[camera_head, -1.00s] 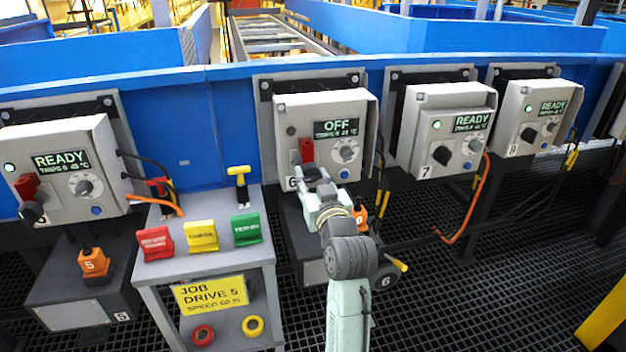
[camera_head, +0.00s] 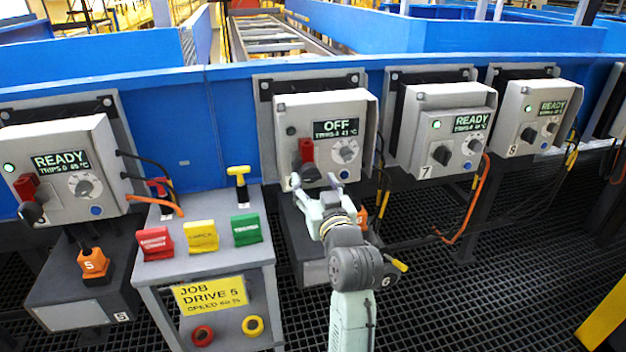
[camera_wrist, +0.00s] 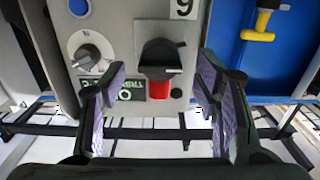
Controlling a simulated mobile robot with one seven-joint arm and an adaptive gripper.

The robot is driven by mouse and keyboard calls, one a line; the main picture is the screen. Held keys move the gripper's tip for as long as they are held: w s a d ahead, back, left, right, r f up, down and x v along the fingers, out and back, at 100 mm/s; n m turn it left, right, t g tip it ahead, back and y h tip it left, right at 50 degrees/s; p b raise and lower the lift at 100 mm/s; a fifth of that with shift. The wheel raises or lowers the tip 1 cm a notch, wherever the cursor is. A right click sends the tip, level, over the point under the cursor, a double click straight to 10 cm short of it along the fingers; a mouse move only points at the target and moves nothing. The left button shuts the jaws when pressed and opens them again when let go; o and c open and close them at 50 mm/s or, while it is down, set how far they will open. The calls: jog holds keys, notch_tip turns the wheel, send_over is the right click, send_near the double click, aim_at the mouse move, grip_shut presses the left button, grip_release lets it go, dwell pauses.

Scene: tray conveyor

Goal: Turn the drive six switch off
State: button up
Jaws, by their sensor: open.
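The drive six box (camera_head: 350,108) is the grey box at the middle of the head view, and its display (camera_head: 336,127) reads OFF. Its switch (camera_head: 307,165) has a red part above and a dark handle pointing down. In the wrist view the box is upside down, with the dark and red switch (camera_wrist: 160,62) between the fingers in the picture. My gripper (camera_head: 316,184) is open and empty, just below and in front of the switch, apart from it. The two fingers also show in the wrist view (camera_wrist: 162,80).
A box reading READY (camera_head: 62,160) hangs at the left; boxes 7 (camera_head: 424,130) and 8 (camera_head: 526,115) hang at the right, also READY. A grey stand (camera_head: 150,262) with red, yellow and green paddles stands left of my arm. Orange cable (camera_head: 468,215) hangs below box 7.

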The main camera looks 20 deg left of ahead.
jog(key=v, duration=0.5)
jog(key=shift+s+d, duration=0.1)
